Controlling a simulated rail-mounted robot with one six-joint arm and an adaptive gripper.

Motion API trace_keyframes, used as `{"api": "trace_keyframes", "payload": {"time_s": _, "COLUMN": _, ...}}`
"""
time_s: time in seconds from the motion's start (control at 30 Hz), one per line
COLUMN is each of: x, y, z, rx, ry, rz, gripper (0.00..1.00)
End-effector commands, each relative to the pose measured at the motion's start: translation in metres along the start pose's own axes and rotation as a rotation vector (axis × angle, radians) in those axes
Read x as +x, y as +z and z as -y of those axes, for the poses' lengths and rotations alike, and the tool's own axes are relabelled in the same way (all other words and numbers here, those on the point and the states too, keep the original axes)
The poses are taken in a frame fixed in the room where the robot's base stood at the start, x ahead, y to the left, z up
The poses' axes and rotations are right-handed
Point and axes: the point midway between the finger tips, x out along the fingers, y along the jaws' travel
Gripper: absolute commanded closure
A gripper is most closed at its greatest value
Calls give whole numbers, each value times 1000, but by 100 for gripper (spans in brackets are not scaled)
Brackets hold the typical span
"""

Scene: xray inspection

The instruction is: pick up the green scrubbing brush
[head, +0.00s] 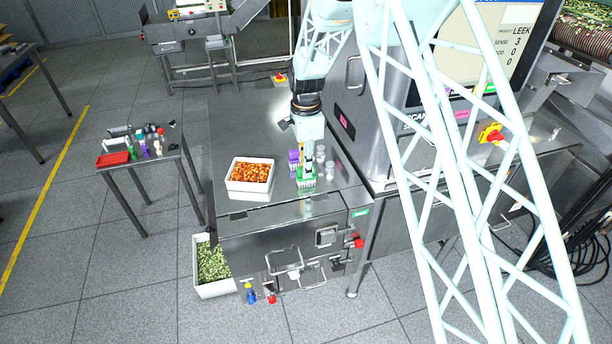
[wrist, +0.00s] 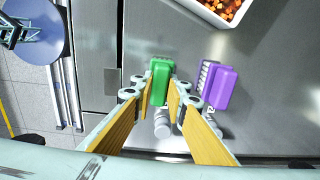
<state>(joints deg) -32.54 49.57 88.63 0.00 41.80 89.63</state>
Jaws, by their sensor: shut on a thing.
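The green scrubbing brush (wrist: 160,82) is between the two fingertips of my gripper (wrist: 161,92) in the wrist view. The fingers are closed on its sides. In the head view the green brush (head: 306,178) is at the lower end of my gripper (head: 307,164), over the steel table. I cannot tell whether it touches the table. A purple brush (wrist: 217,87) with pale bristles lies beside it, apart from the fingers. The purple brush also shows in the head view (head: 293,158), just left of my gripper.
A white tub of orange diced pieces (head: 234,189) stands on the steel table (head: 245,125) left of the brushes. Small clear jars (head: 320,158) stand close on the right, near the steel machine (head: 375,150). A side table (head: 150,163) holds bottles and a red tray.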

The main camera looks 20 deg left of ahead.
Motion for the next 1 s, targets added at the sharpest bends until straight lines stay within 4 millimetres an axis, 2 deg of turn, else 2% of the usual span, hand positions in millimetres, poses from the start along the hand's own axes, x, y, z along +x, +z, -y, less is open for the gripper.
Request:
{"api": "trace_keyframes", "payload": {"time_s": 0.47, "x": -4, "y": 0, "z": 0, "rx": 0, "ry": -1, "rz": 0, "gripper": 97}}
{"api": "trace_keyframes", "payload": {"time_s": 1.0, "x": -35, "y": 0, "z": -4, "rx": 0, "ry": 0, "rz": 0, "gripper": 97}}
